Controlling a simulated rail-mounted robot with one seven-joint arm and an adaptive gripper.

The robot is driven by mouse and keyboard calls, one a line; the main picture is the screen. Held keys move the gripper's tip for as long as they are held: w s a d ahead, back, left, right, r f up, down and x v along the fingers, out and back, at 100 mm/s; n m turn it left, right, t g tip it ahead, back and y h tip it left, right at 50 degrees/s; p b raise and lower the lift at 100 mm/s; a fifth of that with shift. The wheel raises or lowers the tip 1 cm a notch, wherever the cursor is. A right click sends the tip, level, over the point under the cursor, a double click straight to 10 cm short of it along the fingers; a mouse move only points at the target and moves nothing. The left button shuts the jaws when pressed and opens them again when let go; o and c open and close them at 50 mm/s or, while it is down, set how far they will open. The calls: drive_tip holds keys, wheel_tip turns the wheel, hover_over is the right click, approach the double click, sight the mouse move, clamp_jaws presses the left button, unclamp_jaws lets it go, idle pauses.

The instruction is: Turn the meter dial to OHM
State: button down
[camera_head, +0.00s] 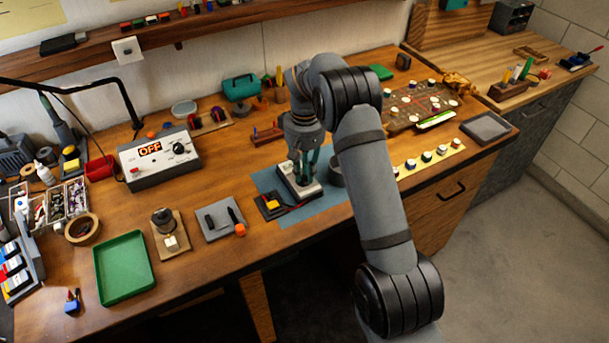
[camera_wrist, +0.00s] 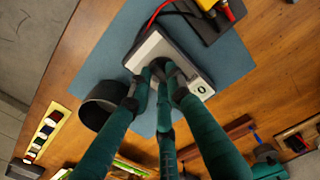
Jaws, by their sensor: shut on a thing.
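The meter (camera_head: 313,190) is a small light-grey box lying on a blue mat (camera_head: 322,207) near the middle of the bench. In the wrist view the meter (camera_wrist: 150,46) shows a small light window with a dark mark like a 0 (camera_wrist: 202,90). My gripper (camera_head: 302,172) points down over the meter. Its green fingers, also in the wrist view (camera_wrist: 161,72), are closed around the dark dial on the meter's top. The fingers hide most of the dial, so I cannot read its setting.
A dark round cup (camera_wrist: 98,103) stands beside the meter. A black pad with a yellow piece (camera_head: 271,204) and red lead lies to its left. A white box (camera_head: 160,165) farther left displays OFF. A green tray (camera_head: 124,267) lies at front left.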

sight(305, 176)
drive_tip(key=m+b, duration=0.1)
drive_tip(key=m, duration=0.2)
drive_tip(key=shift+f+m+b, duration=0.1)
drive_tip(key=shift+m+b, duration=0.3)
drive_tip(key=shift+s+m+b, duration=0.15)
drive_tip(key=shift+m+b, duration=0.55)
drive_tip(key=shift+m, duration=1.1)
drive_tip(key=shift+d, duration=0.1)
drive_tip(key=c, duration=1.6)
unclamp_jaws()
wheel_tip(305, 176, up, 12)
drive_tip(key=shift+r, duration=0.1)
